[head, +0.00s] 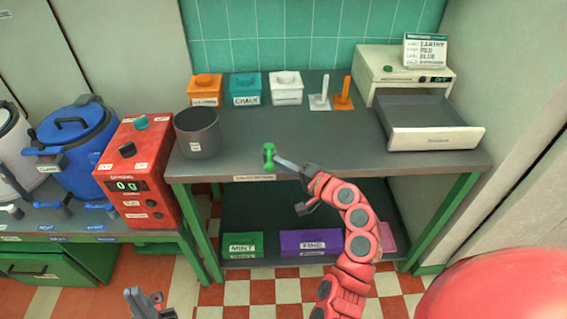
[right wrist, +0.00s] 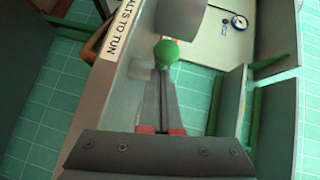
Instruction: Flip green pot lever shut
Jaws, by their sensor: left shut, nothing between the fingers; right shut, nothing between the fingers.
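A green lever (head: 269,155) with a rounded knob stands at the front edge of the dark worktop, above a small label strip. In the right wrist view its round green knob (right wrist: 166,52) shows just beyond my fingertips. My right gripper (head: 280,161) is shut and empty, its fingertips close beside the lever on its right; I cannot tell whether they touch. The shut fingers also show in the right wrist view (right wrist: 163,82). My left gripper (head: 150,304) is at the bottom of the head view, empty and far from the lever. No green pot body is clearly visible.
A grey pot (head: 198,133) stands left on the worktop (head: 320,137). Small canisters (head: 246,88) line the back. An open drawer unit (head: 435,137) is at the right. A red scale box (head: 140,170) and blue pot (head: 75,140) stand left.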

